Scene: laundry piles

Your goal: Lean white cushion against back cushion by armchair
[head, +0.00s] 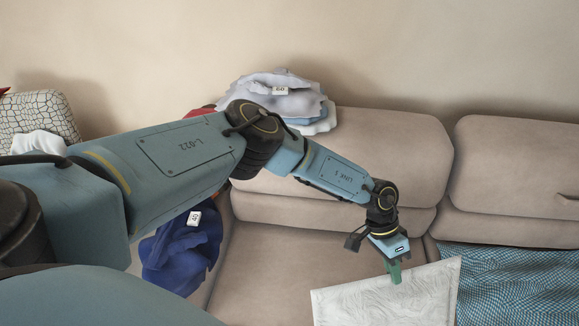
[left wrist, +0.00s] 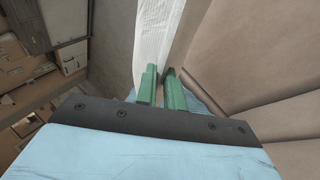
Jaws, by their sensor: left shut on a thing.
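The white cushion (head: 385,300) hangs from my left gripper (head: 393,272) in the head view, in front of the sofa seat, its lower part cut off by the frame. The green fingers are shut on its top edge. In the left wrist view the cushion (left wrist: 155,40) shows as a thin white slab at the fingers of my left gripper (left wrist: 161,88). The back cushion (head: 390,150) of the beige sofa stands upright behind, apart from the white cushion. My right gripper is not in view.
Folded pale clothes (head: 275,95) lie on top of the sofa back. Blue clothes (head: 185,250) lie on the left, partly behind my arm. A blue patterned cloth (head: 515,285) covers the right seat. A patterned cushion (head: 38,115) is at far left.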

